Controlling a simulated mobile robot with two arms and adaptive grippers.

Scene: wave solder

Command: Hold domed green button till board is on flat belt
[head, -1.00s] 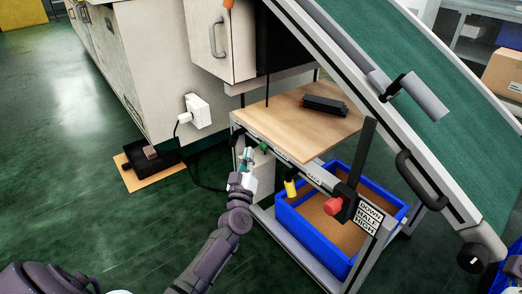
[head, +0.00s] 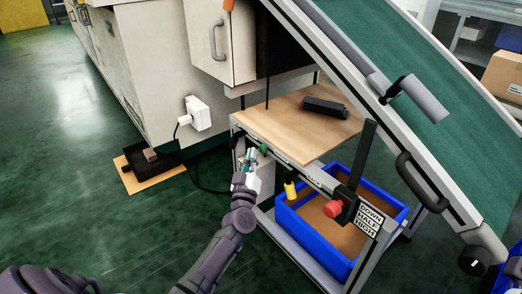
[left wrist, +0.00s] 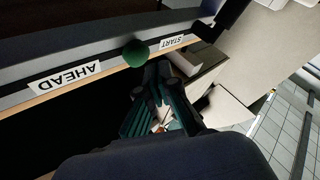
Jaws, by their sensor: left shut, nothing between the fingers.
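The domed green button (head: 263,147) sits on the front rail of the wood-topped stand. In the left wrist view the green button (left wrist: 136,53) shows between the START and AHEAD labels. My left gripper (head: 251,157) is shut and empty, just in front of the rail beside the button. In the left wrist view its fingertips (left wrist: 155,72) lie close to the button, toward the START label. I cannot tell whether they touch it. I can make out no circuit board. A sloping green belt (head: 395,75) rises at the right. My right gripper is not in view.
A black object (head: 325,107) lies on the wooden top (head: 290,117). A yellow knob (head: 290,188) and a red knob (head: 333,207) stick out along the rail. A blue crate (head: 307,243) stands below. A cable hangs from a white box (head: 198,113). The floor at left is mostly clear.

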